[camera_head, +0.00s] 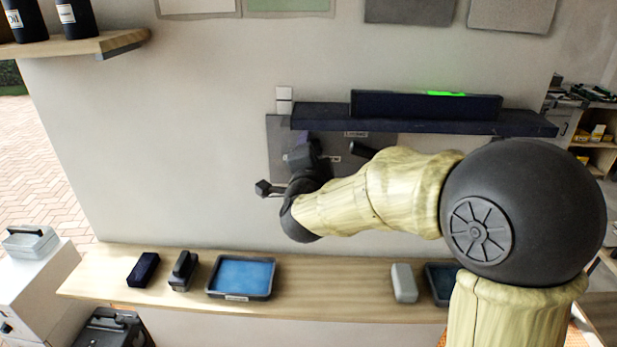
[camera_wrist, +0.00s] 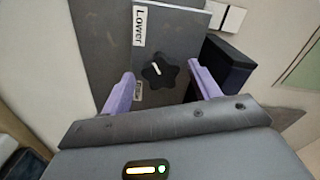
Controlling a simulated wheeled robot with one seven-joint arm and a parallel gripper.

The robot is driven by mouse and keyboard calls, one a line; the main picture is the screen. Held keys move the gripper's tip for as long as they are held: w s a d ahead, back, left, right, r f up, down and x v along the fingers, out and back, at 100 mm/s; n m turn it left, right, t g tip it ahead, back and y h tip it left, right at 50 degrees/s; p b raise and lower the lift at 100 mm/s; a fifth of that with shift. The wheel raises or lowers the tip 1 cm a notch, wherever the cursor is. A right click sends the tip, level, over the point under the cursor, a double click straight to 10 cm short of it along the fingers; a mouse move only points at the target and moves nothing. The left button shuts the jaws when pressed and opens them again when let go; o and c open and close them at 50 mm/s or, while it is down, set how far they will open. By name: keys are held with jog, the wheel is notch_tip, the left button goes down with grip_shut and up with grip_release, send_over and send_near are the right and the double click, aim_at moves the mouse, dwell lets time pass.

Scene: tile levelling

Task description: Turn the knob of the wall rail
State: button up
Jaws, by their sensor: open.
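The wall rail (camera_head: 530,124) is a long dark blue bar on the wall, with a dark bar (camera_head: 400,104) on top bearing a bright green patch. Below its left part is a grey plate (camera_head: 279,140). In the wrist view, the knob (camera_wrist: 160,71) is black and star-shaped with a white pointer mark, on a grey panel labelled "Lower" (camera_wrist: 138,25). A second label below is too small to read. My gripper (camera_wrist: 163,84) is open, its purple fingers on either side of the knob; contact cannot be told. In the head view, my arm hides the knob.
A wooden shelf (camera_head: 330,290) below holds a blue tray (camera_head: 240,277), a dark block (camera_head: 143,269), a handled tool (camera_head: 183,270) and a grey block (camera_head: 404,283). Sample panels hang above the rail. The wall left of the plate is clear.

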jog(key=s+b, duration=0.4)
jog(key=s, duration=1.3)
jog(key=w+d+f+n+g+y, duration=0.1)
jog(key=w+d+f+n+g, duration=0.2)
jog(key=f, duration=0.4)
jog(key=d+f+n+g+y, duration=0.1)
jog(key=d+f+n+g, duration=0.15)
jog(key=f+n, duration=0.35)
jog(key=s+d+f+n+g+h, duration=0.1)
jog(key=s+d+f+n+g, duration=0.1)
jog(key=s+d+f+g, duration=0.3)
jog(key=s+d+f+n+g+h, duration=0.1)
jog(key=s+d+f+g, duration=0.4)
jog(key=f, duration=0.5)
jog(key=s+d+n, duration=0.1)
jog(key=d, duration=0.1)
jog(key=shift+d+n, duration=0.4)
jog(key=shift+w, duration=0.1)
